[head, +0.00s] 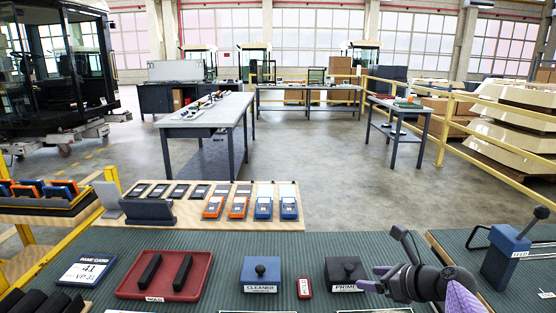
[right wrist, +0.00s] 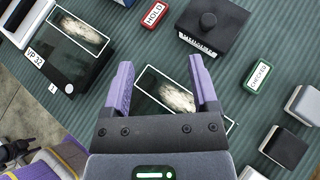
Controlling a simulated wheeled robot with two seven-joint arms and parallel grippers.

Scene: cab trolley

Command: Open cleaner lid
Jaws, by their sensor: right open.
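The cleaner box (head: 261,272) is blue, with a black round knob on its lid and a CLEANER label in front. Its lid is shut, and it stands on the ribbed green mat in the middle of the head view. My right gripper (head: 369,278) is open, to the right of the cleaner and just beside the dark primer box (head: 346,268). In the right wrist view its purple fingers (right wrist: 161,66) are apart with nothing held between them. The primer box (right wrist: 213,30) shows there ahead with its knob. My left gripper is not in view.
A red HOLD tag (head: 305,288) lies between the two boxes. A red tray (head: 205,275) with two black bars is left of the cleaner. In the wrist view, a white-outlined dark panel (right wrist: 150,100) lies below the fingers and a green CHECKED tag (right wrist: 257,78) lies right.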

